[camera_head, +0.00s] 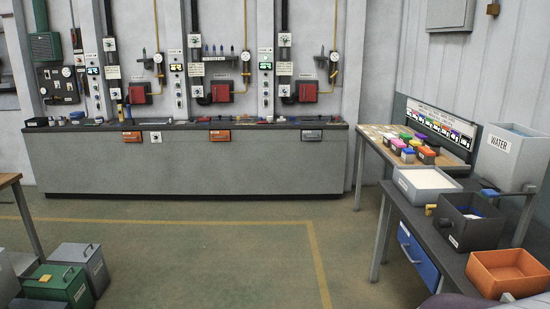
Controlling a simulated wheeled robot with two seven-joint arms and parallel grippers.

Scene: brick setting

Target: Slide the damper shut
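No part that I can surely call the damper stands out at this distance. Dark vertical pipes (195,84) run down the back wall, with red boxes (221,92) joined near their lower ends. Another red box (307,91) sits further right and one more (138,94) to the left. Any slide plate on them is too small to tell, and so is its position. Neither of my grippers shows in the view.
A long grey bench (190,165) stands along the back wall. At right, a dark table (430,235) holds a white-filled tray (425,182), a black bin (468,221) and an orange bin (508,270). Metal boxes (80,262) stand at lower left. The middle floor (200,255) is clear.

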